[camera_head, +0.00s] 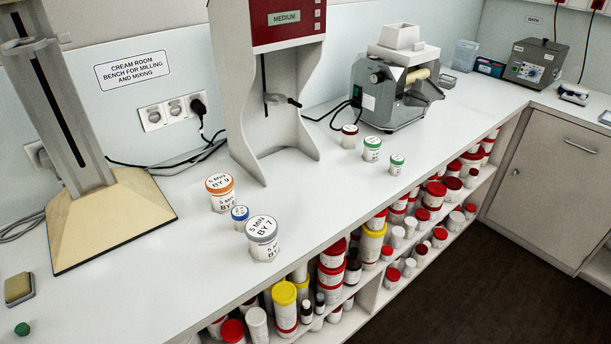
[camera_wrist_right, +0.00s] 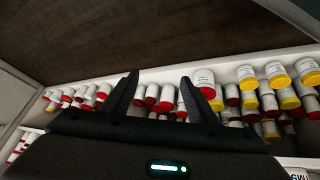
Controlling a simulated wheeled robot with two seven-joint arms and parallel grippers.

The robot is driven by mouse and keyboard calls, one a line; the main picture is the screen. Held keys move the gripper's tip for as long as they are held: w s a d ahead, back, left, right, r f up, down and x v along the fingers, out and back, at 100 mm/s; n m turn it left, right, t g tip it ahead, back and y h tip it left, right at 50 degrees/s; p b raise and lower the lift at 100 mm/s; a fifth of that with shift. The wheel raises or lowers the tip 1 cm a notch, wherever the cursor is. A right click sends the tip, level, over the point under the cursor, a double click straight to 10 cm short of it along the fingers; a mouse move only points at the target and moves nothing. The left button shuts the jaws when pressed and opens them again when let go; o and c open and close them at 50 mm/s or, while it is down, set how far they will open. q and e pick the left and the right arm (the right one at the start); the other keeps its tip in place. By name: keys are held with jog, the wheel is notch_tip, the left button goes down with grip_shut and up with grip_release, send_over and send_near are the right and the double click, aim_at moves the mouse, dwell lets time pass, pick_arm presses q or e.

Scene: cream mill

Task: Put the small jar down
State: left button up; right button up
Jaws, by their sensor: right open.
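A small jar with a blue lid (camera_head: 240,217) stands upright on the bench, between an orange-lidded jar (camera_head: 221,193) and a larger grey-lidded jar (camera_head: 263,239). Farther back stand a dark-red-lidded jar (camera_head: 349,137), a green-lidded jar (camera_head: 371,149) and a small green-lidded jar (camera_head: 397,164). I cannot tell which of the small jars the task names. My right gripper (camera_wrist_right: 160,80) is open and empty in the right wrist view, its fingers apart, with the shelved jars beyond them. Neither gripper shows in the head view.
The bench (camera_head: 330,195) is clear between the two jar groups. A tall mixer (camera_head: 275,90) and a roller mill (camera_head: 395,85) stand at the back, a cream-based stand (camera_head: 110,215) at left. Shelves under the front edge hold many jars (camera_head: 372,243).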

jog(key=s+d+f+g, duration=0.1)
jog(key=s+d+f, duration=0.1)
jog(key=s, duration=0.8)
jog(key=s+d+f+g, duration=0.2)
jog(key=s+f, duration=0.3)
jog(key=s, duration=0.5)
jog(key=s+d+f+g, duration=0.2)
jog(key=s+f, duration=0.1)
jog(key=s, duration=0.7)
jog(key=shift+f, duration=0.35)
